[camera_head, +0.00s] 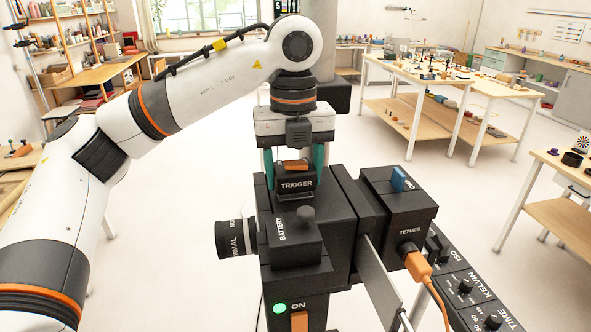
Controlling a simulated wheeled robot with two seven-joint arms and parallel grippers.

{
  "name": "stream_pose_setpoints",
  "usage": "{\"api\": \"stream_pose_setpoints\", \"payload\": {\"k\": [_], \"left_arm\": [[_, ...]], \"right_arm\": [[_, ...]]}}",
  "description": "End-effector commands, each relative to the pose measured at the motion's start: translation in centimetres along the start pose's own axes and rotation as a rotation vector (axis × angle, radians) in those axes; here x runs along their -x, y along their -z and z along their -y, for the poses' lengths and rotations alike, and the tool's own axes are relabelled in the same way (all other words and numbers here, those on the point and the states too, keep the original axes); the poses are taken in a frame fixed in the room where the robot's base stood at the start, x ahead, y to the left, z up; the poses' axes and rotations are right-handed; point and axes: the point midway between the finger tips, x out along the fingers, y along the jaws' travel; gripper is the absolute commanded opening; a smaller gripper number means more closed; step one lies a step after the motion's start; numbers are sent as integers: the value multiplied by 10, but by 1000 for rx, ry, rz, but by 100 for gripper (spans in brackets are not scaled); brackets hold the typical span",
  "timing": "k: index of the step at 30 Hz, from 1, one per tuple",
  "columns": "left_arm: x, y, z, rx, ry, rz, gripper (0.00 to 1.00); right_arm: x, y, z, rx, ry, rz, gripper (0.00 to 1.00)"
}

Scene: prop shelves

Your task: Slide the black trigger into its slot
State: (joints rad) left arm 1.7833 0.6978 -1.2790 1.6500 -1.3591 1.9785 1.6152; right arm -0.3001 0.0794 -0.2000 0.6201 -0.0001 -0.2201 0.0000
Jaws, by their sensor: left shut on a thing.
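The black trigger (296,185), a small block with white TRIGGER lettering and an orange part on top, is near the top of a large black camera-like prop (345,225). My left gripper (295,168) points down over it, its teal fingers on either side, shut on the trigger. The trigger appears upright. Its slot is hidden behind the trigger and fingers, so I cannot tell how deep it sits. My right gripper does not show.
The prop has a BATTERY block (293,240) with a knob in front, a lens (236,238) at left, and a TETHER block (398,205) with an orange plug (416,262) at right. A dial panel (465,290) stands lower right. Tables with props (430,72) stand behind.

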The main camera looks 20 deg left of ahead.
Motion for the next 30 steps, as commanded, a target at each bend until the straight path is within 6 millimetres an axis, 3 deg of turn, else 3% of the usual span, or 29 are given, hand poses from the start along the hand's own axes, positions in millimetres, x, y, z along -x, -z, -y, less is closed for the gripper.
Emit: {"api": "stream_pose_setpoints", "payload": {"k": [3, 4, 8, 20, 30], "left_arm": [[0, 0, 0, 0, 0, 0, 32], [0, 0, 0, 0, 0, 0, 63], [0, 0, 0, 0, 0, 0, 84], [9, 0, 0, 1, -1, -3, 85], [79, 0, -1, 1, -1, -5, 85]], "right_arm": [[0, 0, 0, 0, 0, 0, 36], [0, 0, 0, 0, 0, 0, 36], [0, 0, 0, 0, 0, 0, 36], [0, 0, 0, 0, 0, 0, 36], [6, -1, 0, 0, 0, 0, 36]]}}
